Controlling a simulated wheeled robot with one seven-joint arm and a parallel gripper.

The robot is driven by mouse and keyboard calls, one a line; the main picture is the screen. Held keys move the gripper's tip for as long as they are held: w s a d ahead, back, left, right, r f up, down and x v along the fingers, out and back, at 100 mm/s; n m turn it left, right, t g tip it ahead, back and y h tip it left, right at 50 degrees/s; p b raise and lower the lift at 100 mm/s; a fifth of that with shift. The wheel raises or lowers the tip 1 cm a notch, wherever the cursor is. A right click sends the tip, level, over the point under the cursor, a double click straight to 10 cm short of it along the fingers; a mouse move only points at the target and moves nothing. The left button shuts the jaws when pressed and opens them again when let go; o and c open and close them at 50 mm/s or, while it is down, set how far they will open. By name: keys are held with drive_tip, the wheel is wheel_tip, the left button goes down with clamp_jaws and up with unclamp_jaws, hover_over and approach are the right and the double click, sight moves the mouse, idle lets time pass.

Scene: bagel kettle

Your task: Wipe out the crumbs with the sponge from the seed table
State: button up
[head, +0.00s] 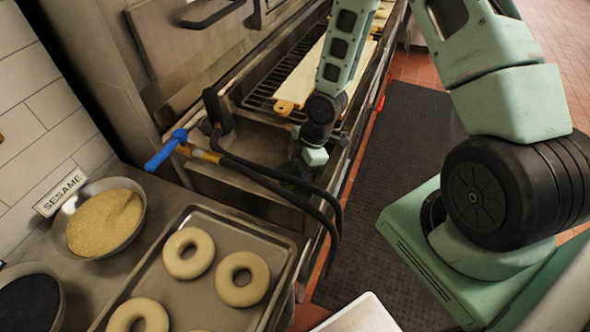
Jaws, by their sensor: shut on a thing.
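My arm reaches over the metal sink basin, and my gripper (301,162) is low inside it, partly hidden by my wrist and in shadow. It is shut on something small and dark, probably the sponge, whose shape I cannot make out. The seed table (88,278) is at the lower left, a grey metal counter with bowls and a tray on it. I cannot make out separate crumbs on its visible surface.
A bowl of sesame (105,222) with a SESAME sign (61,192), a dark-seed bowl (30,300) and a tray (262,243) of bagels (188,253) crowd the table. A blue-handled tap (166,150) and black hoses (275,178) stand by the basin. Boards (302,76) lie behind.

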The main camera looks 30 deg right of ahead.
sight(264, 169)
drive_tip(key=s, duration=0.1)
drive_tip(key=d, duration=0.1)
drive_tip(key=s, duration=0.1)
drive_tip(key=shift+s+d+f+g, duration=0.3)
drive_tip(key=shift+s+f+g, duration=0.05)
drive_tip(key=shift+g, duration=0.05)
drive_tip(key=shift+w, duration=0.1)
drive_tip(key=shift+w+a+r+p, duration=0.1)
drive_tip(key=shift+w+a+p, duration=0.2)
drive_tip(key=shift+w+a, duration=0.35)
drive_tip(key=shift+w+a+r+p, duration=0.1)
drive_tip(key=shift+w+a+p, duration=0.2)
drive_tip(key=shift+w, duration=0.55)
drive_tip(key=shift+w+a+r+p, duration=0.1)
drive_tip(key=shift+w+a+p, duration=0.15)
drive_tip(key=shift+w+a, duration=0.4)
drive_tip(key=shift+w+a+f, duration=0.1)
drive_tip(key=shift+w+a, duration=0.5)
drive_tip(key=shift+w, duration=0.3)
drive_tip(key=shift+w+a+r, duration=0.1)
drive_tip(key=shift+w+a, duration=0.55)
drive_tip(key=shift+w, duration=0.25)
drive_tip(key=shift+w+a+f, duration=0.1)
drive_tip(key=shift+w+a, duration=0.5)
drive_tip(key=shift+w, duration=0.3)
drive_tip(key=shift+r+p, duration=2.5)
drive_tip(key=shift+r, duration=0.55)
wheel_tip(264, 169, up, 3)
drive_tip(key=shift+p, duration=1.2)
